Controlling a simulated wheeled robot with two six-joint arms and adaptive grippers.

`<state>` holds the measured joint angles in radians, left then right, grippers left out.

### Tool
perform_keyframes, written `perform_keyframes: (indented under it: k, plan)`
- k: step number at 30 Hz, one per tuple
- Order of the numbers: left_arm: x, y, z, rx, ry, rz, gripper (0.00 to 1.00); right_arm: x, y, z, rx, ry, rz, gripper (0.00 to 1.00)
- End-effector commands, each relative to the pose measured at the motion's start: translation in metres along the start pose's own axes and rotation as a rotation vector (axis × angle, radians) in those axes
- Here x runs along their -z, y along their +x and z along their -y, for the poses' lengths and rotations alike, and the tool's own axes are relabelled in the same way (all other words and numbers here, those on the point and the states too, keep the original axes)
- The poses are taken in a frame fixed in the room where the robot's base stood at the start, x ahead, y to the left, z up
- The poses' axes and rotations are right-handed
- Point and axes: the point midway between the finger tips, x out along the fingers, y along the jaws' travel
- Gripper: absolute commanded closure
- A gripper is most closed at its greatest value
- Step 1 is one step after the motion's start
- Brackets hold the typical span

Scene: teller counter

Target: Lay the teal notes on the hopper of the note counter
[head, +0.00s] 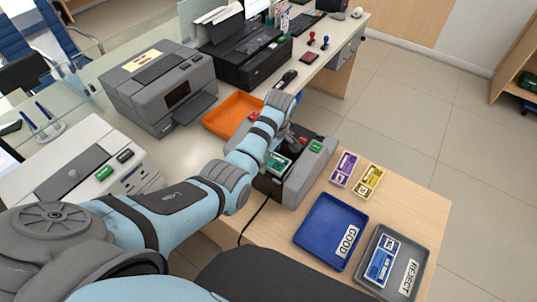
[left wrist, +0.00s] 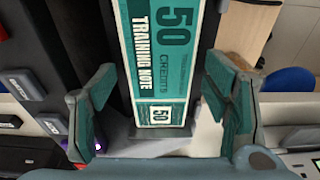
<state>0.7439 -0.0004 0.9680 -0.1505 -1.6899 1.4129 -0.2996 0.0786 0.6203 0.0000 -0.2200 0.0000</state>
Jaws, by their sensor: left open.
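The teal notes (head: 278,162) lie on the dark top of the grey note counter (head: 308,172), in its hopper area. In the left wrist view the teal notes (left wrist: 160,60), printed "50 CREDITS TRAINING NOTE", lie lengthwise between my fingers. My left gripper (head: 284,150) is over the counter, partly hidden by its own wrist. In the left wrist view its fingers (left wrist: 163,112) stand apart on both sides of the notes, with gaps and no visible grip. My right gripper is not in view.
A blue GOOD tray (head: 318,252) and a grey REJECT tray (head: 412,262) holding blue notes (head: 382,262) stand in front. Purple notes (head: 344,168) and yellow notes (head: 369,181) lie right of the counter. An orange tray (head: 224,128) and grey machine (head: 150,85) stand behind left.

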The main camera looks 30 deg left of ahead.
Motion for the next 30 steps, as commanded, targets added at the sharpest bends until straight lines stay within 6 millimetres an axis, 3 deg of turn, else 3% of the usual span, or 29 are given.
perform_keyframes:
  k: [5,14,17,30]
  plan:
    - [0.001,-0.018,-0.001,-0.003,0.000,0.000,0.31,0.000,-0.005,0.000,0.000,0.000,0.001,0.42]
    - [0.001,-0.099,-0.001,-0.005,0.000,-0.001,0.31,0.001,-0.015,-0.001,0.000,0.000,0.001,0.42]
    - [0.001,-0.121,0.000,0.000,0.001,0.001,0.31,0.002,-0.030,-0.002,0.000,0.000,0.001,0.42]
    - [0.001,-0.124,0.000,0.000,0.000,0.000,0.31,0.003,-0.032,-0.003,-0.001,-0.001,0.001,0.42]
